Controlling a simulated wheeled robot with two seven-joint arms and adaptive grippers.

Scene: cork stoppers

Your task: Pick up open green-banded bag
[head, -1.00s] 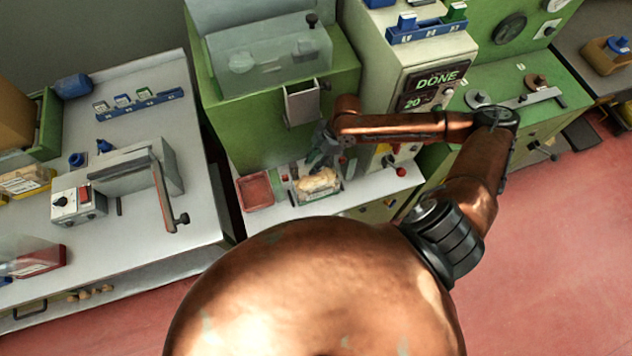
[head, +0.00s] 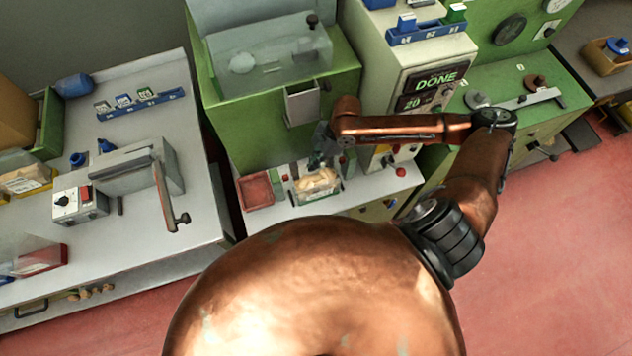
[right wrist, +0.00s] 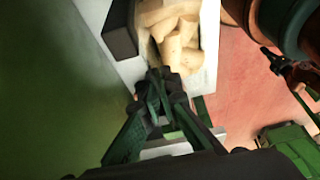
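The open bag (head: 318,187) of pale corks stands on the white bench ledge below the green machine, with a faint green band low on its clear front. In the right wrist view the open bag (right wrist: 205,72) shows its corks from above. My right gripper (head: 320,158) is at the bag's far side in the head view. In the right wrist view its fingertips (right wrist: 160,74) are drawn together at the bag's near rim; the film between them is too small to make out. My left gripper is not in view.
A red tray (head: 256,190) stands left of the bag. The metal chute (head: 302,102) of the green machine hangs above. A sealer with a long handle (head: 168,190) stands on the left bench.

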